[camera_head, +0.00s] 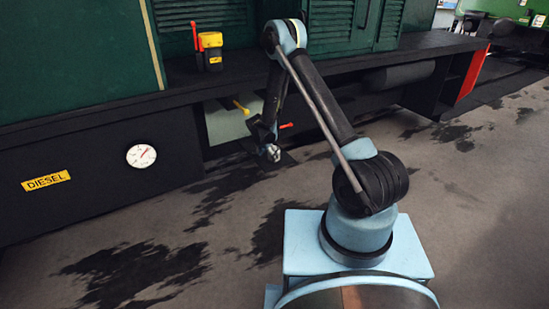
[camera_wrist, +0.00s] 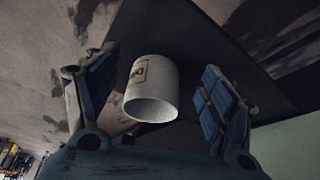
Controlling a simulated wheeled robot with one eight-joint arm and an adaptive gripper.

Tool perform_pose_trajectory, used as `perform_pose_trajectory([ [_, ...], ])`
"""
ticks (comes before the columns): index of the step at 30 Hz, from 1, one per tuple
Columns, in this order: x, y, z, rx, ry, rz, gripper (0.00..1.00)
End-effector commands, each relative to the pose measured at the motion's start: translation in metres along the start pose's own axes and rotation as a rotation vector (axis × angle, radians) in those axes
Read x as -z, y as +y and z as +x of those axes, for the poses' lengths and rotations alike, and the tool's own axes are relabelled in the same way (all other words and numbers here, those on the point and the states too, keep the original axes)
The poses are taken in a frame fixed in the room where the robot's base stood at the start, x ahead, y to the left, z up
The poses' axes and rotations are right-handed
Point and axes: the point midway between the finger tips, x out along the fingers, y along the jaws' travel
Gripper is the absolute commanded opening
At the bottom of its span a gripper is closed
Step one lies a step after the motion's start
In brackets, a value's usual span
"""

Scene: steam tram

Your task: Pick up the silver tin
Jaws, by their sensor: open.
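The silver tin (camera_wrist: 152,95) shows in the wrist view as a pale cylinder with a small tan label bearing a dark mark. Its round end faces the camera. My gripper (camera_wrist: 155,95) is open, with one finger to the left of the tin and the blue-padded finger to the right. A gap shows on both sides of the tin. In the head view my gripper (camera_head: 266,142) hangs low beside the dark tram side. A small silvery shape at its tip looks like the tin (camera_head: 273,153), partly hidden by the fingers.
A yellow-and-black device (camera_head: 210,48) with a red handle stands on the tram's ledge. A yellow handle (camera_head: 241,107) and a red one (camera_head: 286,126) stick out near my gripper. A gauge (camera_head: 141,156) and a DIESEL sign (camera_head: 46,181) are at left. The stained floor ahead is clear.

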Motion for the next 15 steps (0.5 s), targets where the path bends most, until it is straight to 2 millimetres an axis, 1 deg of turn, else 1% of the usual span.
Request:
perform_pose_trajectory([
  [5, 0.016, 0.001, 0.007, -0.001, 0.000, 0.004, 0.76],
  [11, 0.044, 0.001, 0.018, -0.001, 0.001, 0.003, 0.76],
  [15, 0.043, 0.000, 0.029, 0.000, 0.001, 0.000, 0.76],
])
